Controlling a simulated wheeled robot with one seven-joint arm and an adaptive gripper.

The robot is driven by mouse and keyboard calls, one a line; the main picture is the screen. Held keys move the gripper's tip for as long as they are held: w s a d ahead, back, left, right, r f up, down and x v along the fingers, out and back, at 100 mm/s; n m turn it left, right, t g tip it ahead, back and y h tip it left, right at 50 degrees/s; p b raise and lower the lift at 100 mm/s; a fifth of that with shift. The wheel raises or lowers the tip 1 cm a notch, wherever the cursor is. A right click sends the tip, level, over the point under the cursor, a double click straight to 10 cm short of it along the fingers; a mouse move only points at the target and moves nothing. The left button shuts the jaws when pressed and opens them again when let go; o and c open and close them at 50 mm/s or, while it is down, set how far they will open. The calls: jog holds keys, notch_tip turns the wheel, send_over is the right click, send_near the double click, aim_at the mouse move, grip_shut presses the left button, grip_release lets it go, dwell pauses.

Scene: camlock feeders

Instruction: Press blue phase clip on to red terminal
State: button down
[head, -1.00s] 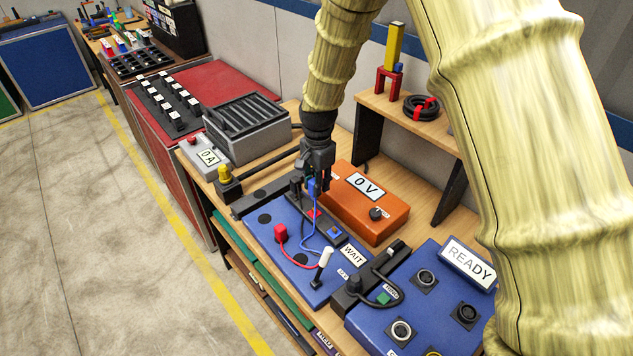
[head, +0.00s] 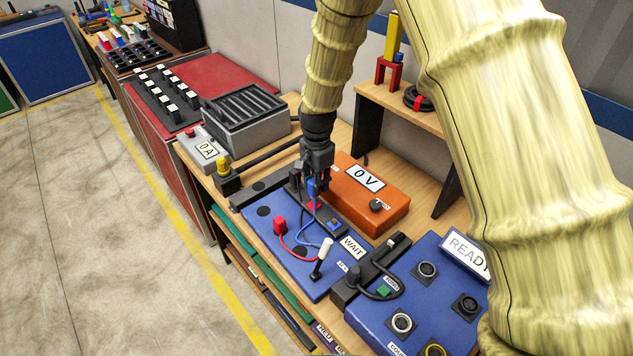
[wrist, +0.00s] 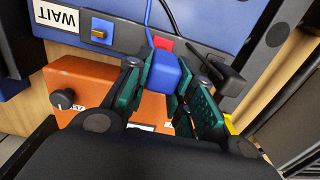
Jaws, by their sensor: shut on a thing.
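The blue phase clip (head: 312,187) is a small blue block on a blue lead. My gripper (head: 317,181) is shut on it, pointing down over the blue panel (head: 267,237). In the wrist view the clip (wrist: 165,72) sits between the green-padded fingers (wrist: 166,88). The red terminal (head: 312,205) is on the panel's black strip, just below the clip. In the wrist view the red terminal (wrist: 163,43) shows partly behind the clip. I cannot tell whether clip and terminal touch.
A red plug (head: 280,226) and a white-topped probe (head: 324,250) stand on the panel near a WAIT sign (head: 353,247). An orange 0 V meter (head: 370,200) stands close behind my gripper. A black plug with a cable (wrist: 229,76) is beside the fingers.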

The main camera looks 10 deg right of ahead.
jog(key=shift+f+b, duration=0.65)
jog(key=shift+f, duration=0.75)
dwell(0.6)
jog(key=c, duration=1.1)
grip_release()
jog(key=shift+f, duration=0.1)
jog(key=shift+c, duration=0.2)
notch_tip(320, 180, up, 12)
jog(key=shift+d+r, duration=0.1)
jog(key=shift+r+p, duration=1.6)
jog(key=shift+r, duration=0.35)
